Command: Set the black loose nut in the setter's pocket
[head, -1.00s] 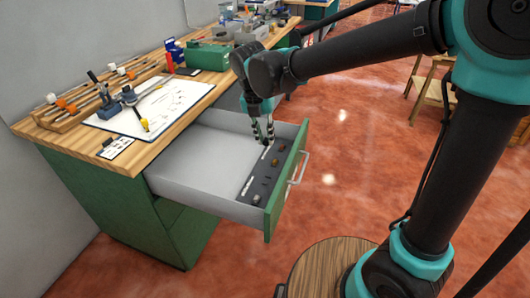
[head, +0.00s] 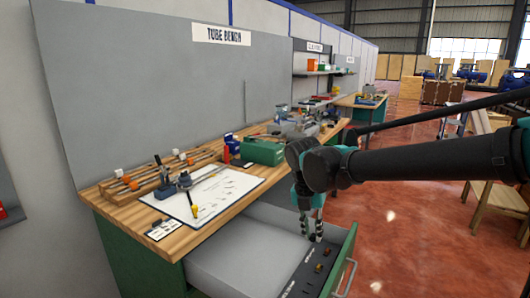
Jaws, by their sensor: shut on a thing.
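My gripper (head: 311,228) points down into the open drawer (head: 243,268), over the dark strip (head: 312,270) along its front. Its fingers are shut on a small dark thing, taken to be the black loose nut, mostly hidden between the fingertips. Whether it is clear of the strip I cannot tell.
The wooden bench top (head: 120,192) holds a rack of rods (head: 160,178), a white sheet (head: 208,196), a small card (head: 162,230) and a green box (head: 262,151). More gear stands behind the box. The drawer's green front (head: 342,262) stands out over open red floor.

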